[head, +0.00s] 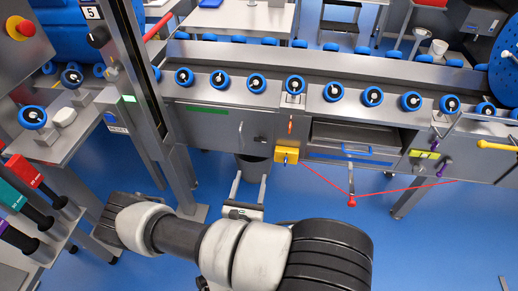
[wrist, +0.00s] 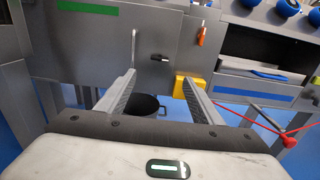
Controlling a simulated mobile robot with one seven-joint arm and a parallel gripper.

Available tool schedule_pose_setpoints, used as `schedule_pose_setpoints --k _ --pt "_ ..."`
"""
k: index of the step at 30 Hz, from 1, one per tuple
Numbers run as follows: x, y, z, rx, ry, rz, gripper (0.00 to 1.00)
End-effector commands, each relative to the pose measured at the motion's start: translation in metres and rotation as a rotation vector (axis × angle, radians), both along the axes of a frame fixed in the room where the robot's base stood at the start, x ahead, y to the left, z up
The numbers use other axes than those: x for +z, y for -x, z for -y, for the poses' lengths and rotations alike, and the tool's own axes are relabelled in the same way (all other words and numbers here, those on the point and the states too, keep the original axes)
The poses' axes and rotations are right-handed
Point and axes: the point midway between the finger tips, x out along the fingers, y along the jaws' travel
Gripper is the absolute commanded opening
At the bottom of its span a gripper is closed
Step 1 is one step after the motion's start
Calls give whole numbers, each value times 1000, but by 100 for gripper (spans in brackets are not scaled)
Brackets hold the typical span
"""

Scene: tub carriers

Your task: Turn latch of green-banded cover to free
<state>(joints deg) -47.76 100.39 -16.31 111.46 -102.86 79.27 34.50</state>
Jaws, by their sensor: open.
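The green-banded cover is a grey metal panel (head: 225,125) under the conveyor, with a green stripe along its upper left; it also shows in the wrist view (wrist: 95,40). A small black latch (head: 260,138) sits on the panel's right part. In the wrist view the latch (wrist: 159,58) lies roughly level, right of a thin upright handle (wrist: 134,45). My gripper (head: 249,181) is open and empty, in front of and below the panel. In the wrist view its fingertips (wrist: 158,76) stand apart below the latch, not visibly touching anything.
A yellow box (head: 287,155) and an orange handle (head: 290,127) are just right of the latch. A red cord with a red knob (head: 351,201) hangs further right. A dark round tub (wrist: 146,104) is below the panel. A grey post (head: 143,80) stands left.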

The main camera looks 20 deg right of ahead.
Motion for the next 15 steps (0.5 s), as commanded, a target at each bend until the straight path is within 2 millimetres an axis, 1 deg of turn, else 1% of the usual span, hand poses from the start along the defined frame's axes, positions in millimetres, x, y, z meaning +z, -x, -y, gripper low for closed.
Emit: schedule_pose_setpoints --k 1,5,8,15 --pt "-3 -2 2 7 4 -3 60" --pt "-3 -14 11 6 4 -3 60" --pt "-4 -30 21 4 4 -1 60" --pt "-3 -74 52 3 5 -2 60"
